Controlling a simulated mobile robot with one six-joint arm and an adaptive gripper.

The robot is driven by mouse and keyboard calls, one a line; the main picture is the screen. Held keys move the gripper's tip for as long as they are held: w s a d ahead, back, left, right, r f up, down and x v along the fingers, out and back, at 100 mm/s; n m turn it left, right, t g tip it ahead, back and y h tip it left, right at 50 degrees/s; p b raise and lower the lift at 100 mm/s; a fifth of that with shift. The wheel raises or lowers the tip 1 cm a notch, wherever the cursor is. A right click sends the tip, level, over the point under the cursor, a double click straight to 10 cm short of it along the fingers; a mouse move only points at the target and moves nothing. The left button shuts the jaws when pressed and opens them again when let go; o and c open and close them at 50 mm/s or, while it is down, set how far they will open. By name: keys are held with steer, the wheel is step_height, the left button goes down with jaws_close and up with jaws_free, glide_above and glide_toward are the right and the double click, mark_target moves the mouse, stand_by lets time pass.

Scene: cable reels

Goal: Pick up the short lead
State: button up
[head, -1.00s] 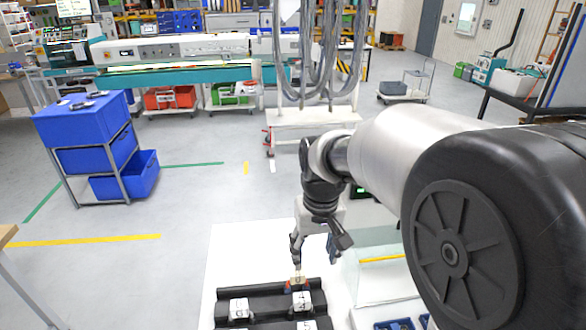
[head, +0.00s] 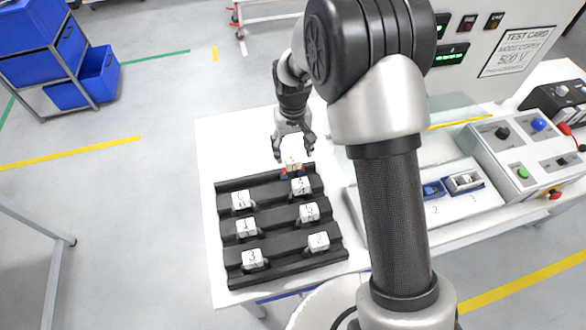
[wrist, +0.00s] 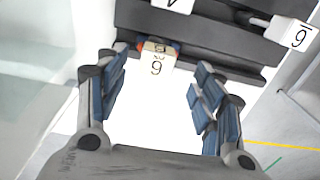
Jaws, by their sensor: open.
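A small lead with a cream tag (head: 293,160) and red and blue ends lies at the far edge of the black rack. I take it for the short lead, but its cable is mostly hidden. The wrist view shows the tag (wrist: 157,57), with a 6 or 9 on it, between the fingers and beyond them. My gripper (head: 293,153) is open and empty, pointing down just above the tag. In the wrist view, my gripper (wrist: 160,85) has its blue-padded fingers spread on either side, apart from the tag.
The black rack (head: 280,222) carries several white numbered tags in rows on a white table (head: 220,145). To the right are a grey test panel (head: 505,160) and a block with blue sockets (head: 432,190). Blue bins (head: 97,75) stand off to the left.

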mark_target(293, 158)
steer(key=shift+w+f+b, duration=0.2)
steer(key=shift+f+b, duration=0.1)
steer(key=shift+f, duration=1.25)
steer(key=shift+w+f+b, duration=0.2)
steer(key=shift+f+b, duration=0.05)
steer(key=shift+f, duration=1.3)
steer(key=c, duration=1.2)
